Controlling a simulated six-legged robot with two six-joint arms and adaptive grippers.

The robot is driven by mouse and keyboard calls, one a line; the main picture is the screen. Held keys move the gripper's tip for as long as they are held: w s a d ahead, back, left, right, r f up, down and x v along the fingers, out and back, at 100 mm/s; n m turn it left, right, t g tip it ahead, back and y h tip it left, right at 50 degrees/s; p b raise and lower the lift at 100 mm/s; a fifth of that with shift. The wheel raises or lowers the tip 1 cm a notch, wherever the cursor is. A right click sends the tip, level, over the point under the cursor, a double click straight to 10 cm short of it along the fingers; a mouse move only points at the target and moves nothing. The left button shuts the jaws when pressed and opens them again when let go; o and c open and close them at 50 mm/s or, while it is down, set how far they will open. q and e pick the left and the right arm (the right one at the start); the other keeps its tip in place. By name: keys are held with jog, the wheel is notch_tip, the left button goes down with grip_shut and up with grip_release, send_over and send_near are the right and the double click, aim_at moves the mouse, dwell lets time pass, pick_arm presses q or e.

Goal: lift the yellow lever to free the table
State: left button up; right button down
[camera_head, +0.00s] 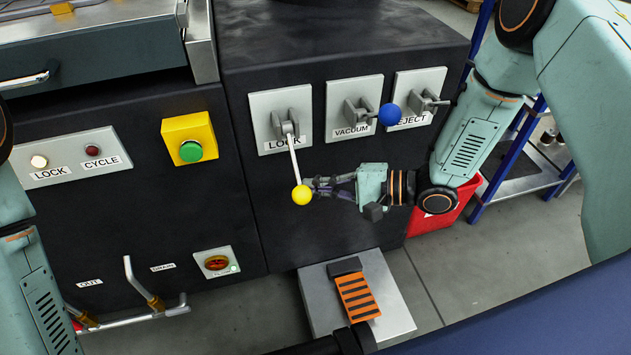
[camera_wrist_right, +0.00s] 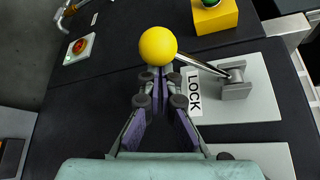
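The yellow lever's ball (camera_head: 301,195) hangs at the low end of a pale rod that slopes down from a bracket on the left LOCK plate (camera_head: 262,105). My right gripper (camera_head: 314,187) is beside the ball, on its right, at nearly the same height. In the right wrist view, the yellow ball (camera_wrist_right: 158,45) is just beyond the right fingertips (camera_wrist_right: 160,75), touching or almost touching them. The fingers are close together, with no object visible between them. The rod runs off to the right there. My left gripper is out of view; only part of that arm shows.
To the right are the VACUUM lever with a blue ball (camera_head: 390,114) and the EJECT plate (camera_head: 420,84). A green button on a yellow box (camera_head: 189,129) is to the left. Below is an orange pedal (camera_head: 357,296); a red bin (camera_head: 440,210) stands behind my right arm.

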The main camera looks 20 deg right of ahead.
jog(key=s+r+m+g+h+p, duration=0.1)
jog(key=s+r+m+g+p, duration=0.1)
jog(key=r+p, duration=0.6)
jog(key=s+p, duration=0.1)
jog(key=p, duration=0.6)
jog(key=shift+m, duration=0.3)
dwell(0.6)
jog(key=v, duration=1.2)
dwell(0.4)
